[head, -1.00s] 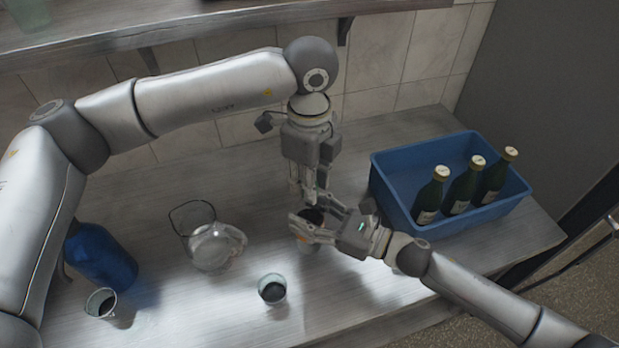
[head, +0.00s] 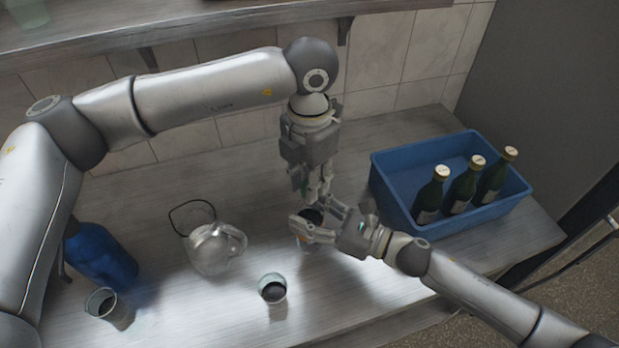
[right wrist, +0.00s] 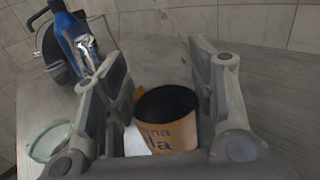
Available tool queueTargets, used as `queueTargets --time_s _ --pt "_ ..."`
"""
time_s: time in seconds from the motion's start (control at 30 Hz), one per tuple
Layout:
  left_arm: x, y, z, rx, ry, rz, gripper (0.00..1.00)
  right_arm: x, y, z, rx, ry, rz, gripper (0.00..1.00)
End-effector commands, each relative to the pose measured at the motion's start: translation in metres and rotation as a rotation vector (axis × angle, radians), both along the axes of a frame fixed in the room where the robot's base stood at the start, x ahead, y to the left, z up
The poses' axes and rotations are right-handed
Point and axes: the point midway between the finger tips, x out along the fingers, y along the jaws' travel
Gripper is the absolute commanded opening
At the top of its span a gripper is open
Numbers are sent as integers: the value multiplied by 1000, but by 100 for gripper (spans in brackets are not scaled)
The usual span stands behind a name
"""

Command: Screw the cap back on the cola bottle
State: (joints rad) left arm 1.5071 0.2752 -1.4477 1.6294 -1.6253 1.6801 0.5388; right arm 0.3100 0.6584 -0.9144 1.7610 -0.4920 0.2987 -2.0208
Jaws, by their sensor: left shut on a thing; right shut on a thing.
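My right gripper (head: 312,213) comes from the right and is shut around the bottle. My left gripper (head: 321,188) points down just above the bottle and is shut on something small. That is presumably the cap, but the fingers hide it, and I cannot tell whether it touches the bottle's neck.
A blue crate (head: 392,188) with three green bottles (head: 462,187) stands at the right. A shelf (head: 200,20) runs overhead.

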Motion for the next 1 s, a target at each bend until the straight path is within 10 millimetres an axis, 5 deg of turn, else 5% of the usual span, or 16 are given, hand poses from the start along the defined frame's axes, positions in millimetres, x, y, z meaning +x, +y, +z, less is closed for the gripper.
queueTargets --time_s 1.0 --pt "1 0 -1 -1 -1 -1866 0 -1 0 0 0 -1 2 0"
